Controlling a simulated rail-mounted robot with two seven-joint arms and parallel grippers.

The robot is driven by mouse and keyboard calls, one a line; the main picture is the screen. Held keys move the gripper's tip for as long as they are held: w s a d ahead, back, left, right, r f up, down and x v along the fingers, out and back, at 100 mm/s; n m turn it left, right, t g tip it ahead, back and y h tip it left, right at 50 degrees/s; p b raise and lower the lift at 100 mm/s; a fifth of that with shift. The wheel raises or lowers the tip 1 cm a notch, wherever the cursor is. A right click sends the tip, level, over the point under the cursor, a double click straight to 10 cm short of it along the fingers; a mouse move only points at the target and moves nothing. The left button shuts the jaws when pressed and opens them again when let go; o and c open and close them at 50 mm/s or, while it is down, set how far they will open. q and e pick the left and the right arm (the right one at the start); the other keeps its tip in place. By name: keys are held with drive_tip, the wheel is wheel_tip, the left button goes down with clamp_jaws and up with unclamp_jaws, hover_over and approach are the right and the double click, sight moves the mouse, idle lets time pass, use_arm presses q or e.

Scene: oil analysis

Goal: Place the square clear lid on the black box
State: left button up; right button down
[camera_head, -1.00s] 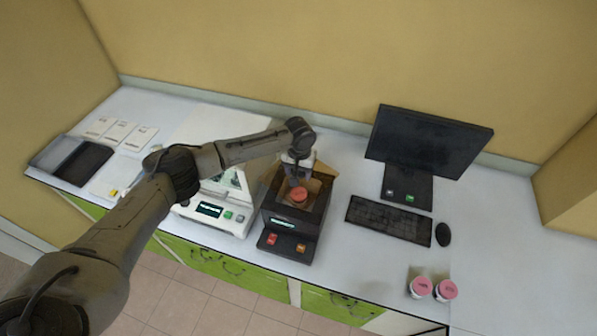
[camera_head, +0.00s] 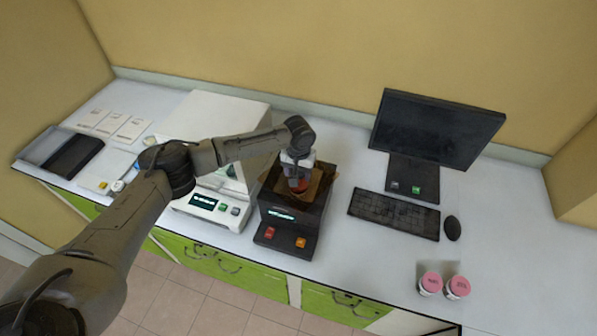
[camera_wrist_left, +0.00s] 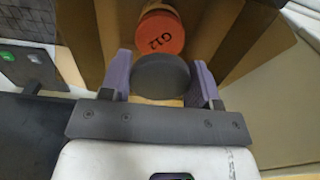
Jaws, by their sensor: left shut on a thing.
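The black box (camera_head: 286,217) is a dark instrument with a small display and red and orange buttons, standing mid-bench. My left gripper (camera_head: 297,181) is over its top. In the left wrist view its purple fingers (camera_wrist_left: 161,70) are shut on a dark grey round knob (camera_wrist_left: 160,80). This looks like the handle of the lid (camera_head: 319,179), a see-through, brownish square. A red-capped jar (camera_head: 303,186), marked G12 in the wrist view (camera_wrist_left: 160,34), is below the gripper. Whether the lid touches the box rim cannot be told. My right gripper is not in view.
A white instrument (camera_head: 206,200) stands close on the left. A monitor (camera_head: 436,130), keyboard (camera_head: 394,215) and mouse (camera_head: 452,228) are on the right. Two pink-capped jars (camera_head: 443,285) stand front right. Trays (camera_head: 73,156) and white packets (camera_head: 112,124) lie far left.

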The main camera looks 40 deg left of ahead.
use_arm(q)
drive_tip(key=shift+f, duration=0.55)
idle(0.6)
drive_tip(key=o, duration=1.4)
drive_tip(key=shift+f, duration=0.1)
